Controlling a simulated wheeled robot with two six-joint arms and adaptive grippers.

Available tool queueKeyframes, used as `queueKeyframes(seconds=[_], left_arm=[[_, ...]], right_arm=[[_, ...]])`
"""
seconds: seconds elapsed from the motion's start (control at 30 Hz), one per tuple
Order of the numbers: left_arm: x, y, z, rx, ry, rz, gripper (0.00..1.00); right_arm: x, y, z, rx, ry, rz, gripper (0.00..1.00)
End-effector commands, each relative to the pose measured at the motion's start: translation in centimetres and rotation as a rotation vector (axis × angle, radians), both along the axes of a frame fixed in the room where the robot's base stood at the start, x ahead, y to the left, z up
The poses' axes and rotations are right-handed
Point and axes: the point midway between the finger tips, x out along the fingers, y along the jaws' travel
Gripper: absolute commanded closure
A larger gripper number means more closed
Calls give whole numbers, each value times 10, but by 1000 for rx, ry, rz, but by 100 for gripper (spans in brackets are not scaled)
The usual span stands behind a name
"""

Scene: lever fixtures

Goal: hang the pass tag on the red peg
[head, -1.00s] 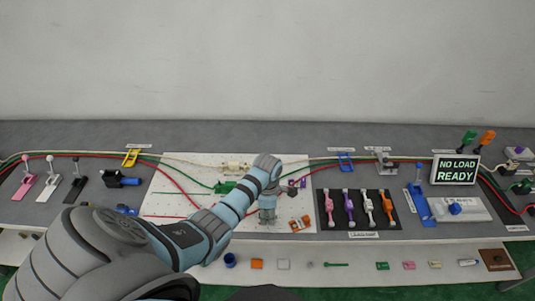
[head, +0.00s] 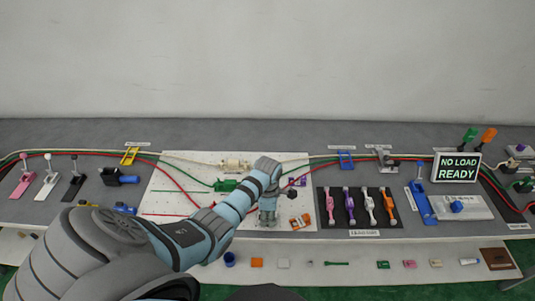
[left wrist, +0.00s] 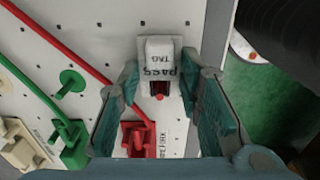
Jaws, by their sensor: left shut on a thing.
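The pass tag (left wrist: 160,62) is a white block with dark lettering that reads upside down in the left wrist view. My left gripper (left wrist: 160,88) is shut on it, with one teal-grey finger on each side. A small red tip (left wrist: 159,97) shows just below the tag between the fingers; whether it is the red peg, and whether it touches the tag, I cannot tell. In the head view my left gripper (head: 268,218) points down over the white pegboard (head: 182,180), and the tag is not clear there. My right gripper is not in view.
In the left wrist view a red fixture (left wrist: 138,138) sits below the tag, and a green peg (left wrist: 72,81) stands to the left.

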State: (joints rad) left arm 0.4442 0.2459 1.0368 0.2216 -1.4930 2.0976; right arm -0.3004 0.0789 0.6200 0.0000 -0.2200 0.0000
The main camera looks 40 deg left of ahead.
Motion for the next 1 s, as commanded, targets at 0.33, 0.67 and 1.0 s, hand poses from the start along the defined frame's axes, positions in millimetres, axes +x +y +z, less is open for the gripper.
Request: queueKeyframes(seconds=[0.33, 0.67, 1.0], left_arm=[[0, 0, -2, 0, 0, 0, 53], [0, 0, -2, 0, 0, 0, 38], [0, 0, -2, 0, 0, 0, 24]], right_arm=[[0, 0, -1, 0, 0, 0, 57], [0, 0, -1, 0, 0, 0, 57], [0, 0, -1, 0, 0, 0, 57]])
